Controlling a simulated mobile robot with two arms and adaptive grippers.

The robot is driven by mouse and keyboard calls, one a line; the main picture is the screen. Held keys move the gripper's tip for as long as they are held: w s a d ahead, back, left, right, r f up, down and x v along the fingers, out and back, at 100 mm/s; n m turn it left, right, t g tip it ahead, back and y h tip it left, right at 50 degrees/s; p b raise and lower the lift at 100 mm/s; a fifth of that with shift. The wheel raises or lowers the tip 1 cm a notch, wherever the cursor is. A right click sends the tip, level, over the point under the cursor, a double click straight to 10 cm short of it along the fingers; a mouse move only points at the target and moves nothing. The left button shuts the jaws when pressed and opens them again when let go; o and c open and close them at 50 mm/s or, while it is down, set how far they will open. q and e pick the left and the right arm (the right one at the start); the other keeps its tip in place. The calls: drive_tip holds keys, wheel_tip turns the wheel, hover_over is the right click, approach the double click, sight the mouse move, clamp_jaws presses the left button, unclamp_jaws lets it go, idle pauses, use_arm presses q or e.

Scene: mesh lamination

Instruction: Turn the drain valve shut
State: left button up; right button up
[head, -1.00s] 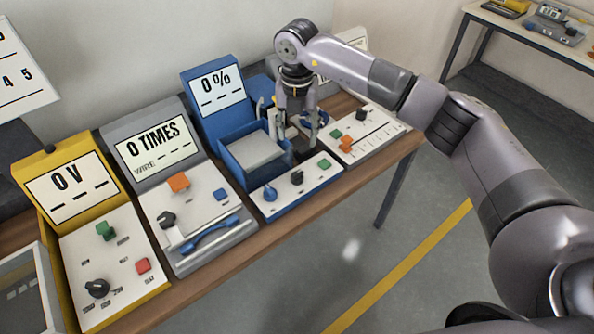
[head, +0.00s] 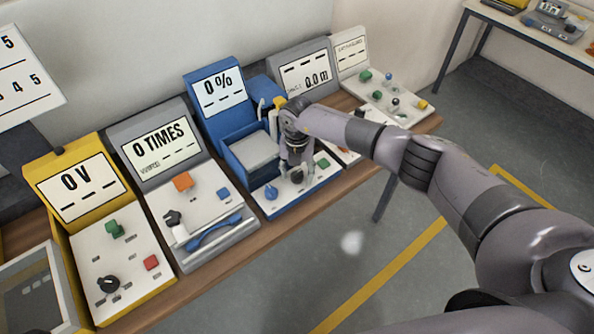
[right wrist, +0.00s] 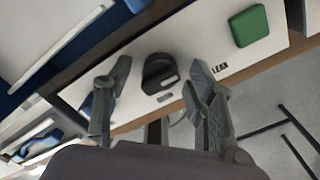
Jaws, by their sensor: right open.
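A black rotary knob (head: 297,177) sits on the white front panel of the blue machine (head: 240,150); I cannot read a label naming it as the drain valve. In the right wrist view the black knob (right wrist: 160,73) shows a pale mark on its side. My right gripper (head: 296,166) is open above this panel, pointing down. In the right wrist view its two fingers stand on either side of the black knob, with no contact visible. My left gripper is not in view.
The blue machine's display (head: 222,91) reads 0 %. A grey machine (head: 190,190) reading 0 TIMES and a yellow one (head: 105,240) reading 0 V stand to the left. More panels (head: 385,95) stand to the right, partly behind my arm. The floor in front is clear.

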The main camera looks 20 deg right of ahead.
drive_tip(key=c, duration=1.1)
drive_tip(key=shift+c, duration=0.2)
drive_tip(key=shift+f+n+b, duration=0.15)
drive_tip(key=shift+n+b, duration=0.85)
drive_tip(key=shift+b, duration=0.15)
drive_tip(key=n+b, duration=1.1)
drive_tip(key=b, duration=0.1)
drive_tip(key=shift+n, duration=0.3)
drive_tip(key=shift+n+b, duration=1.7)
drive_tip(key=shift+n, duration=0.5)
drive_tip(key=shift+r, duration=0.2)
